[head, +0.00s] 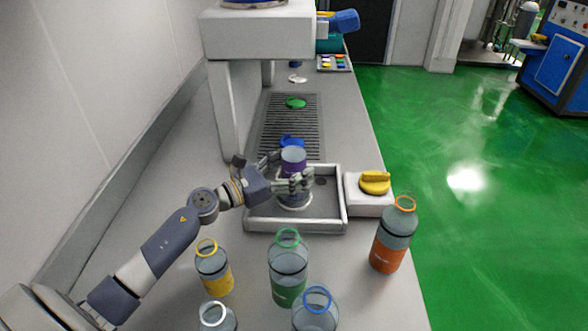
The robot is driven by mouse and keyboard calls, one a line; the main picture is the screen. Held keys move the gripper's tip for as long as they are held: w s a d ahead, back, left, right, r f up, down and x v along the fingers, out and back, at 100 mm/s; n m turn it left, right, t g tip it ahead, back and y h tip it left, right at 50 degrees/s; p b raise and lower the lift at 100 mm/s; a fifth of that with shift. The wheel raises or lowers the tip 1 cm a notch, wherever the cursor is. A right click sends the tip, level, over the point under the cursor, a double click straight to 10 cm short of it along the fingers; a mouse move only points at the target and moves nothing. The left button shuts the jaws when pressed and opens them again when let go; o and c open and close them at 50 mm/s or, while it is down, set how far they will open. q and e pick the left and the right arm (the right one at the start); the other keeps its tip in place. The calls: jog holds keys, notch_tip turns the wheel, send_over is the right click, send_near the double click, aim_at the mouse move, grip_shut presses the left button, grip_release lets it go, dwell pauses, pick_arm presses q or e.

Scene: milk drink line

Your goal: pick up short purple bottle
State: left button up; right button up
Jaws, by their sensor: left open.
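The short purple bottle (294,162) stands upright at the metal tray (258,226), with a purple band showing on its upper part. My left gripper (291,180) reaches in from the left, with its fingers on both sides of the bottle. It is open; I cannot tell whether any finger touches the bottle. The fingers hide part of the bottle's middle. A clear rounded base shows below the fingers. My right gripper is not in view.
Taller bottles with yellow (218,283), green (288,289) and orange (388,256) bands stand in front, beside blue-ringed (318,313) and white-ringed (216,318) ones. A yellow-knobbed box (366,206) sits right of the tray. A white machine (258,35) overhangs behind.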

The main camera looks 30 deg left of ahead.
pick_arm(q)
jog(key=shift+w+d, duration=0.2)
jog(key=shift+w, duration=0.1)
jog(key=c, duration=1)
notch_tip(320, 180, up, 10)
jog(key=p, duration=0.3)
jog(key=shift+r, duration=0.25)
notch_tip(320, 180, up, 11)
jog(key=p, duration=1.1)
